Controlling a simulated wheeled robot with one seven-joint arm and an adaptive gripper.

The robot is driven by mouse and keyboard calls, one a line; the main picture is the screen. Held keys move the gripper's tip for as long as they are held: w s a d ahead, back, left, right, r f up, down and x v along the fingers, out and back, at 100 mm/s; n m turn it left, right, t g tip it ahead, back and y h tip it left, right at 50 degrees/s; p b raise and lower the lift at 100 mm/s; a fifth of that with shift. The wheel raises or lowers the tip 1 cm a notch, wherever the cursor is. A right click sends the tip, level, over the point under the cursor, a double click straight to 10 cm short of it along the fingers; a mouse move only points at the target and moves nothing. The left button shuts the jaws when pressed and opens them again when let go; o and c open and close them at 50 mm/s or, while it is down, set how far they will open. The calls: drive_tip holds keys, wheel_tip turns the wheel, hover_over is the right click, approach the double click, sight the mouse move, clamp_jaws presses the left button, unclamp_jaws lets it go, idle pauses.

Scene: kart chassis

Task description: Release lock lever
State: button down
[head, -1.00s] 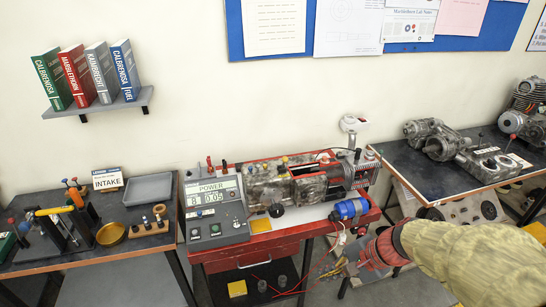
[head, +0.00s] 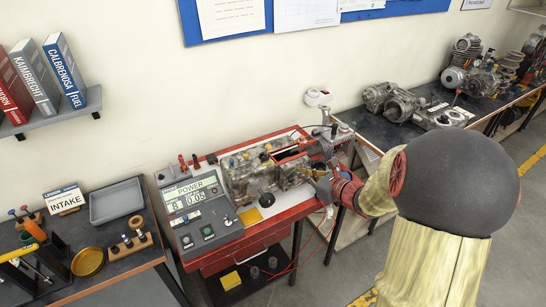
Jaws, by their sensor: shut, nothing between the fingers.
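My gripper (head: 322,187) is at the right end of the red bench (head: 283,228), in front of the engine unit (head: 263,166). Its fingers are small and partly merge with the machine behind; they look shut and empty. I cannot tell whether they touch anything. No part is clearly marked as the lock lever. A black round knob (head: 266,199) stands at the front of the engine unit, left of my gripper. A dark upright part (head: 333,131) rises at the unit's right end, above my gripper.
A grey power console (head: 197,209) stands on the bench's left. The left table holds a grey tray (head: 116,201), a brass bowl (head: 87,262) and tools. The right table (head: 369,129) carries metal engine parts. A book shelf (head: 62,112) hangs at upper left.

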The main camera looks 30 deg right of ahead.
drive_tip(key=shift+w+a, duration=0.1)
drive_tip(key=w+r+b+x, duration=0.1)
drive_tip(key=r+x, duration=0.1)
drive_tip(key=x, duration=1)
drive_tip(key=shift+w+a+r+b, duration=0.15)
drive_tip(key=shift+w+a+b, duration=0.05)
drive_tip(key=shift+w+b, duration=0.1)
drive_tip(key=shift+r+p, duration=0.2)
drive_tip(key=shift+p, duration=0.2)
drive_tip(key=shift+w+r+g+p, duration=0.15)
drive_tip(key=shift+g+p, duration=0.15)
drive_tip(key=shift+p, duration=0.35)
